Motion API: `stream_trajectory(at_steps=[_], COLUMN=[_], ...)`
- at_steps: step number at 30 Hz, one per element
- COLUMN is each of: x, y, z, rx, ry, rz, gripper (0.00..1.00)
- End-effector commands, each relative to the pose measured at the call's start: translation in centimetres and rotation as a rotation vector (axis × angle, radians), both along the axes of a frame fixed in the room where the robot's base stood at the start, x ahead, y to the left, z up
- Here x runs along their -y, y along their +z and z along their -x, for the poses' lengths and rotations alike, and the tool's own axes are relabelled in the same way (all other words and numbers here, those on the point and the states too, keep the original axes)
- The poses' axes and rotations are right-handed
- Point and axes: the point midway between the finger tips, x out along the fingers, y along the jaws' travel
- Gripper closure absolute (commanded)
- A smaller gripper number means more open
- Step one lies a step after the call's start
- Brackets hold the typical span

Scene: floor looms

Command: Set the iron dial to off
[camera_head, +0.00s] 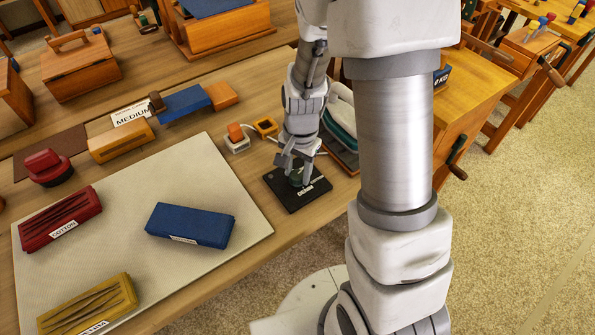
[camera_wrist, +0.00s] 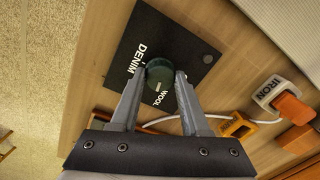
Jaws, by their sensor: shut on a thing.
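The iron dial is a round dark green knob (camera_wrist: 160,75) on a black square plate (camera_wrist: 185,50). White words DENIM and WOOL are printed on the plate beside the knob; other markings are hidden or too small to read. In the head view the plate (camera_head: 287,199) lies near the table's front edge, with the knob mostly covered by my fingers. My gripper (camera_wrist: 162,74) comes from above, with one finger on each side of the knob, closed on it. It also shows over the plate in the head view (camera_head: 297,178). The knob's pointer direction cannot be told.
A white block labelled IRON (camera_wrist: 268,92) with an orange top and an orange frame (camera_wrist: 238,126) sit close by, with a white cable. A teal and white iron (camera_head: 342,118) stands right behind the plate. A pale board (camera_head: 130,245) holds red, blue and yellow cases.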

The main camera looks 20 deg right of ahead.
Motion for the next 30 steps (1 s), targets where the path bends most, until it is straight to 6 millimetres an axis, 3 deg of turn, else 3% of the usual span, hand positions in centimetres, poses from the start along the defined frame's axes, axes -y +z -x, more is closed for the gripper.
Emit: stream_trajectory(at_steps=[30], x=[0.07], y=[0.14], z=[-0.14], rx=[0.001], ry=[0.963], rz=[-0.001], gripper=[1.0])
